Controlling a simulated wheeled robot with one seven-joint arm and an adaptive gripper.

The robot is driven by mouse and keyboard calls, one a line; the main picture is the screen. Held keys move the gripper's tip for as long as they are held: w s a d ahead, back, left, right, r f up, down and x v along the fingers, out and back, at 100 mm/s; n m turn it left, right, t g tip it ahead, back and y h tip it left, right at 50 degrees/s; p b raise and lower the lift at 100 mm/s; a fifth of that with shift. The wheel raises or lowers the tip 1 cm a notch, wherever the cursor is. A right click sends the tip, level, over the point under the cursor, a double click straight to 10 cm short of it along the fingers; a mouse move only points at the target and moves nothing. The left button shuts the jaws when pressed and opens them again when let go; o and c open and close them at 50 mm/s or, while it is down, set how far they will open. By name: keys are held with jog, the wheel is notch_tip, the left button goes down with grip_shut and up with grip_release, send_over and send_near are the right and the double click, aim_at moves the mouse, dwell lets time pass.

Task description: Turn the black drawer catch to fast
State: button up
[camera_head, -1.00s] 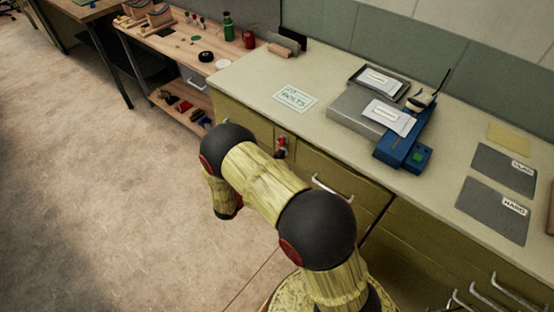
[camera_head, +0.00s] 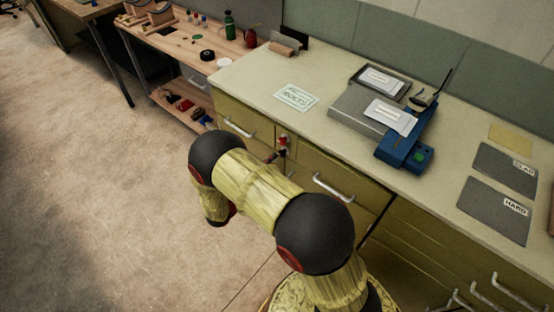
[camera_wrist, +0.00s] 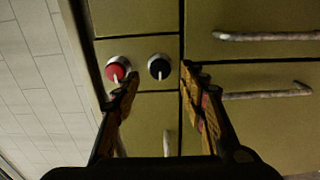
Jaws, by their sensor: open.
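The black drawer catch (camera_wrist: 158,67) is a round knob in a pale ring on the olive cabinet front. Its light pointer runs down in the wrist view. A red knob (camera_wrist: 116,69) sits just to its left, partly covered by a finger. My gripper (camera_wrist: 158,76) is open, its fingers reaching toward the cabinet. In the wrist view, the black catch appears between the two fingertips, and I see no contact. In the head view, the knobs (camera_head: 283,139) are small, and part of my gripper (camera_head: 271,157) shows beside them; the rest is hidden behind my arm.
Drawer handles (camera_wrist: 266,36) stick out right of the knobs in the wrist view. The countertop (camera_head: 255,85) above carries a bolts card (camera_head: 297,97), grey trays (camera_head: 360,109) and a blue device (camera_head: 404,150). The floor (camera_head: 90,200) left of the cabinet is clear.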

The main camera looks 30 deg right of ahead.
jog(key=v, duration=0.8)
dwell(0.4)
